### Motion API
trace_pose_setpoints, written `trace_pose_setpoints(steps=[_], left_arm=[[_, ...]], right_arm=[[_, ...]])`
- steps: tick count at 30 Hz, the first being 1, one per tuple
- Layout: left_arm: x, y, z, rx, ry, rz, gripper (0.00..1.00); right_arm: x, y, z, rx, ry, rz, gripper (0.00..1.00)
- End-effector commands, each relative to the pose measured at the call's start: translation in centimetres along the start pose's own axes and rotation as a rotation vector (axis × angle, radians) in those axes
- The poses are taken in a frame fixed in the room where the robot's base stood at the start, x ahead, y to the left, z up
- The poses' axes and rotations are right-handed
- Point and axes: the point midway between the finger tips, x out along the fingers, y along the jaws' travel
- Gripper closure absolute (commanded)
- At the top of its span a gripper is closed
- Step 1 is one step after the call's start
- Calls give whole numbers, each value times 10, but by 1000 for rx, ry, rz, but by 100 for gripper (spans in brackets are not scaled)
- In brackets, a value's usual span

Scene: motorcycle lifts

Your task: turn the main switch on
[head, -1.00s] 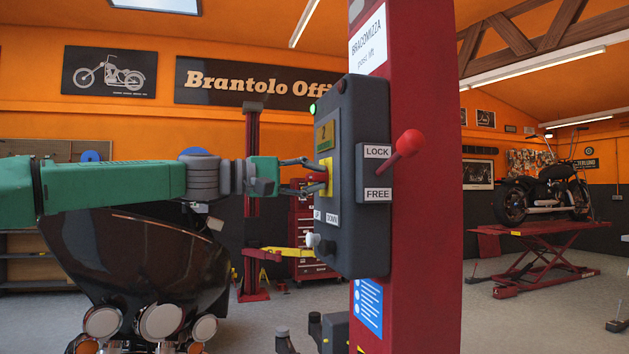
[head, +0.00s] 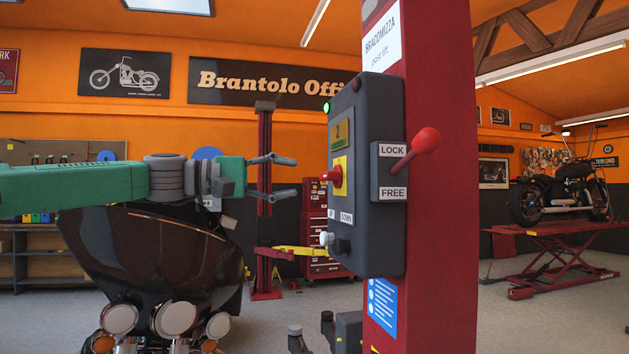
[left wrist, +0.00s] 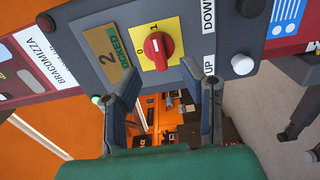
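The main switch is a red rotary knob on a yellow plate (head: 337,177), on the left face of the dark grey control box (head: 382,235). In the left wrist view the red knob (left wrist: 156,51) has marks 0 and 1; its long side seems to lie toward the 1. My right gripper is not in view.
The box is fixed to a red post (head: 440,260). A red-ball lever (head: 425,142) sticks out beside the LOCK/FREE plate. White and black buttons sit below the switch. A dark motorcycle (head: 150,260) stands below my left arm. Another motorcycle (head: 560,190) is on a lift at right.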

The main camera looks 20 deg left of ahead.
Motion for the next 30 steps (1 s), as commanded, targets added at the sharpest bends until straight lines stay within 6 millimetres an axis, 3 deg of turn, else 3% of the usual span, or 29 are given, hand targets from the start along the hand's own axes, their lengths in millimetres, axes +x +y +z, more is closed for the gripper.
trace_pose_setpoints(steps=[3, 7, 25, 28, 30], left_arm=[[-20, 0, -1, 1, 2, 1, 64], [-31, -1, 0, 1, -1, -2, 64], [-35, -4, -1, -1, 0, -5, 64], [-25, -21, 0, -6, 3, -38, 64], [-9, -47, 3, -10, 6, -89, 64]], right_arm=[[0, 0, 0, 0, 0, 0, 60], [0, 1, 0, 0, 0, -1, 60], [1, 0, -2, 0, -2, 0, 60], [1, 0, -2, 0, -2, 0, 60], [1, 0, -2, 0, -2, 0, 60]])
